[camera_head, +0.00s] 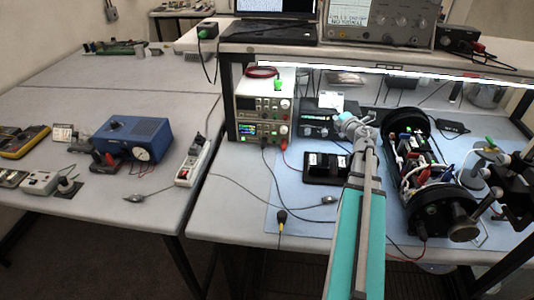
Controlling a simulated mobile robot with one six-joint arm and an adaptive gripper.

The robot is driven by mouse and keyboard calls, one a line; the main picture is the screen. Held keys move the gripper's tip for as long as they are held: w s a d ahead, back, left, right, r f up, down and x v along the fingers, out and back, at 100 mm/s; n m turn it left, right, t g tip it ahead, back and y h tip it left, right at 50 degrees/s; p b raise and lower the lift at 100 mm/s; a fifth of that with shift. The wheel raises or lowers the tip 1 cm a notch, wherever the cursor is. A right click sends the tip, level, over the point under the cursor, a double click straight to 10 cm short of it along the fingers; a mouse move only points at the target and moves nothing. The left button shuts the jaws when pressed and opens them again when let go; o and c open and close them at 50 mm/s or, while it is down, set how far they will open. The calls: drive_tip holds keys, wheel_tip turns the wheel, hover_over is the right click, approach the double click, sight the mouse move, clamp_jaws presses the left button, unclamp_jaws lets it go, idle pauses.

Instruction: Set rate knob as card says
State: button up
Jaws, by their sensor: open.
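A dark control box (316,131) with a small lit green display stands on the blue mat under the shelf. A small white card (329,100) stands behind it; its writing is too small to read. I cannot make out the rate knob; my arm's end covers the right side of the box. My teal arm reaches up from the bottom, and my gripper (344,119) is at its far end, in front of the box's right side. It is open, with its fingers barely distinguishable. I cannot tell whether it touches anything.
A stacked power supply (262,110) stands left of the box. A black tray (326,168) lies in front. An opened black cylinder (442,213) with wiring is at right, near black clamp hardware (515,190). Cables cross the blue mat (290,190).

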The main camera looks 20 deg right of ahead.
drive_tip(key=w+a+r+m+g+h+p, duration=0.1)
drive_tip(key=w+a+r+m+h+p, duration=0.3)
drive_tip(key=m+h, duration=0.45)
drive_tip(key=s+a+f+m+g+y+p, duration=0.1)
drive_tip(key=s+a+f+m+g+y, duration=0.1)
drive_tip(key=a, duration=0.6)
drive_tip(key=s+a+f+m+g+y+p, duration=0.2)
drive_tip(key=s+a+f+m+g, duration=0.2)
drive_tip(key=a, duration=0.5)
drive_tip(key=s+a+f+m+g+y+p, duration=0.2)
drive_tip(key=s+a+f+m+g+y, duration=0.1)
drive_tip(key=a, duration=0.5)
drive_tip(key=shift+s+a+f+m+g, duration=0.2)
drive_tip(key=shift+f+m+g, duration=0.25)
drive_tip(key=shift+m+g, duration=1)
